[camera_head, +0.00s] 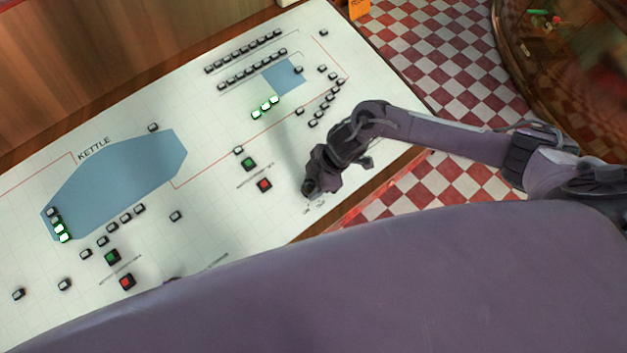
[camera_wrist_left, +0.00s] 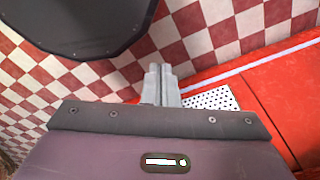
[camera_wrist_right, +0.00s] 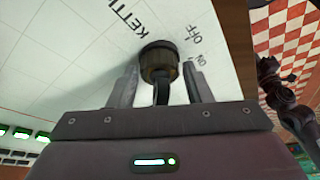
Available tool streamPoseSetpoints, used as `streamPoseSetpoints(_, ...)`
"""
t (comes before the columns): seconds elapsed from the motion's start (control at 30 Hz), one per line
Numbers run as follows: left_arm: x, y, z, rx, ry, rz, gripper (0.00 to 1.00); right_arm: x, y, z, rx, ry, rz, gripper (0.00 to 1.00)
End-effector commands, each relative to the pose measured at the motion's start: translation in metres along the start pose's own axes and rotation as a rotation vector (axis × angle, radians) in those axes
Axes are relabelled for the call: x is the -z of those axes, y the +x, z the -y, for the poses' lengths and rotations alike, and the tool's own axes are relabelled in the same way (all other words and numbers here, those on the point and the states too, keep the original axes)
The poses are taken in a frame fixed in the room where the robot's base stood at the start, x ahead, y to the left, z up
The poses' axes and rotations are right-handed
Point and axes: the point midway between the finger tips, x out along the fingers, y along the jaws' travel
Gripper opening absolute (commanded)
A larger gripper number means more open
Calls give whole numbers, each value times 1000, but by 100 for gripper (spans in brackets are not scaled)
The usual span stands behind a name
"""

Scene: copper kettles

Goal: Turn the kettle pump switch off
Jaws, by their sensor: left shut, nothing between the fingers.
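The pump switch (camera_wrist_right: 158,62) is a round dark and brass knob on the white panel in the right wrist view. A dark lever part of it reaches down toward my palm. "ON" and "OFF" are printed to its right, with part of the word "KETTLE" above. My right gripper (camera_wrist_right: 160,86) is open, one finger on each side of the switch; I cannot tell if either touches it. In the head view my right gripper (camera_head: 309,188) is low at the panel's front edge and hides most of the switch. My left gripper (camera_wrist_left: 161,84) is shut and empty.
The white control panel (camera_head: 215,250) carries a blue kettle drawing (camera_head: 115,190), green and red buttons and several small lamps. Beyond its edge is a red and white checkered floor (camera_head: 440,60). A red surface (camera_wrist_left: 270,100) lies beside my left gripper.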

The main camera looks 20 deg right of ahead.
Motion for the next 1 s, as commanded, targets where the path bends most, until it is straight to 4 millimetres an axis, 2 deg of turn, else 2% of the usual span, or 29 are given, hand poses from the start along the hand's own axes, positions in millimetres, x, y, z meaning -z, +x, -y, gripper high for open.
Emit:
streamPoseSetpoints(0.03,-6,0,-2,-2,0,8,0,0,0,0,0,0,0,38)
streamPoseSetpoints(0.23,-12,0,-4,-4,-1,18,0,0,0,0,-1,0,0,13)
streamPoseSetpoints(0.63,-10,4,-4,-4,0,14,0,0,0,-2,15,-40,-1,13)
streamPoseSetpoints(1.0,-8,16,-4,-4,0,11,0,1,1,-4,75,-188,-3,13)
